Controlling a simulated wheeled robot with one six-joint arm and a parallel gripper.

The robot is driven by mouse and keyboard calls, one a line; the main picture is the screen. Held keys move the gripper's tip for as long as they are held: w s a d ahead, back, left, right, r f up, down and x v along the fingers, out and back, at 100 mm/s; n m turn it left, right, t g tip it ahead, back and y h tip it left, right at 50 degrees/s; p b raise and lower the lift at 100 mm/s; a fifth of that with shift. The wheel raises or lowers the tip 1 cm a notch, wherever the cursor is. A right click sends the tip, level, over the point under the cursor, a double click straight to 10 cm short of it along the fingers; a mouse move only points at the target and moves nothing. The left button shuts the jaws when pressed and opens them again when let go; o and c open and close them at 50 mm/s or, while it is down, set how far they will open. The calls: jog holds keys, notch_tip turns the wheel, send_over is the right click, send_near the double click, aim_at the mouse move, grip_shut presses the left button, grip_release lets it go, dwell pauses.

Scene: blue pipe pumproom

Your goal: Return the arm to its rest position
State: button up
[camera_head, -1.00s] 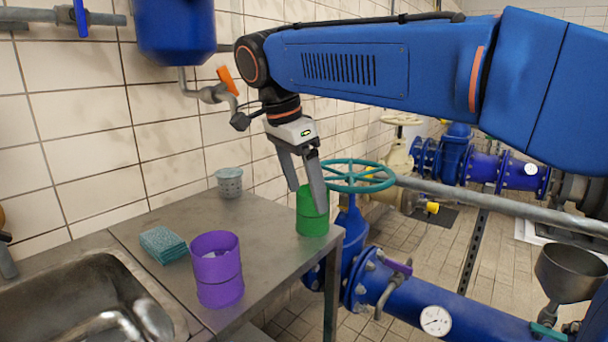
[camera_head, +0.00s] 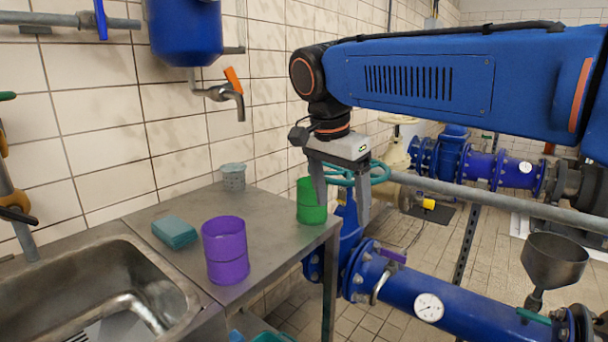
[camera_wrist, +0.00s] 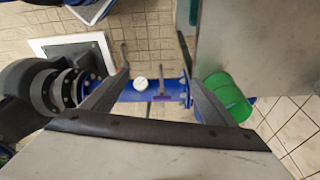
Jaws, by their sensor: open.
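My gripper (camera_head: 340,190) is open and empty in the head view, its fingers pointing down at the right edge of the steel table (camera_head: 180,205). A green cup (camera_head: 310,208) stands upright on the table just behind and left of the fingers. In the wrist view, my open fingers (camera_wrist: 160,95) have nothing between them but the distant pipe and floor. The green cup also shows in the wrist view (camera_wrist: 228,95), right of the right finger. A purple cup (camera_head: 226,250) stands upright on the table's front part.
A teal sponge (camera_head: 174,232) and a grey perforated cup (camera_head: 233,177) are on the table. A sink (camera_head: 100,285) is at left. A blue tank with an orange-handled tap (camera_head: 222,92) hangs on the wall. Blue pipes (camera_head: 450,305), a teal handwheel and a funnel (camera_head: 555,262) stand at right.

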jog(key=s+d+f+n+t+y, duration=0.2)
jog(key=s+d+f+n, duration=0.7)
jog(key=s+d+f, duration=0.9)
jog(key=d+f+t, duration=0.1)
jog(key=d+f, duration=0.2)
jog(key=shift+d+f+n, duration=0.25)
jog(key=shift+d+n, duration=0.1)
jog(key=shift+n, duration=0.05)
jog(key=shift+s, duration=0.1)
